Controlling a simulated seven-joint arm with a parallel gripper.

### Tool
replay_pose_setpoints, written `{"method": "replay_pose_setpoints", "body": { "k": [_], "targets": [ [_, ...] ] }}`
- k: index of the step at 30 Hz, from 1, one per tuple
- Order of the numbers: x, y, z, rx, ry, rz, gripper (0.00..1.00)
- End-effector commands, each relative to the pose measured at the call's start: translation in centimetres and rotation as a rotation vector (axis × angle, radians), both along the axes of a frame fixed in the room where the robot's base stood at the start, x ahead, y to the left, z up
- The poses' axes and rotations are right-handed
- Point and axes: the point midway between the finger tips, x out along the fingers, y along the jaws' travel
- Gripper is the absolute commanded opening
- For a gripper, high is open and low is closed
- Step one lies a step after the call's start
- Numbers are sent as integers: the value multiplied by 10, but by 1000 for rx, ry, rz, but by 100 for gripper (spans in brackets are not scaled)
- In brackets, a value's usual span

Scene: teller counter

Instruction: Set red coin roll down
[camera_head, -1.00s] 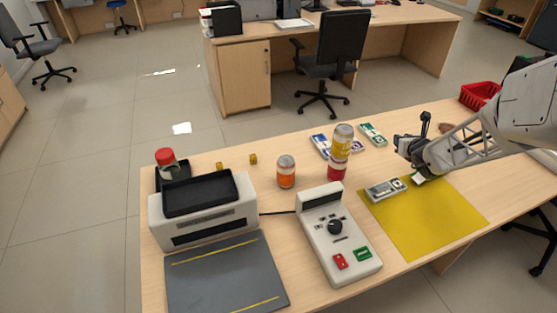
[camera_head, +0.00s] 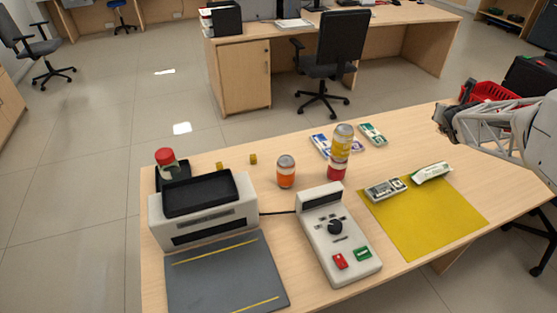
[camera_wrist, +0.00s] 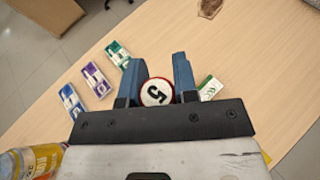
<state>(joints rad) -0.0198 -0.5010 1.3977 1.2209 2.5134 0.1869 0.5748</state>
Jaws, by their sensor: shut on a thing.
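In the wrist view a round white coin roll end (camera_wrist: 157,93) with a red rim and a "5" sits between the blue fingers of my gripper (camera_wrist: 158,64). My gripper is shut on this red coin roll, which I see end-on. In the head view my gripper (camera_head: 443,117) is at the right, above the far right part of the counter. The held roll cannot be made out there.
A yellow mat (camera_head: 425,222) holds a grey note bundle (camera_head: 385,189) and a white-green bundle (camera_head: 432,173). A red basket (camera_head: 487,92) is behind my arm.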

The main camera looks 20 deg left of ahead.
Motion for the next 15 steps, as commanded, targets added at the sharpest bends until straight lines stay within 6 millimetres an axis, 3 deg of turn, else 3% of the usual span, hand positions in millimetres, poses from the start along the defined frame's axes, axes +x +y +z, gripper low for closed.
{"method": "replay_pose_setpoints", "body": {
  "k": [5,15],
  "targets": [
    [1,-14,19,-1,-4,-53,0],
    [1,-28,36,0,-3,-107,0]
  ]
}}
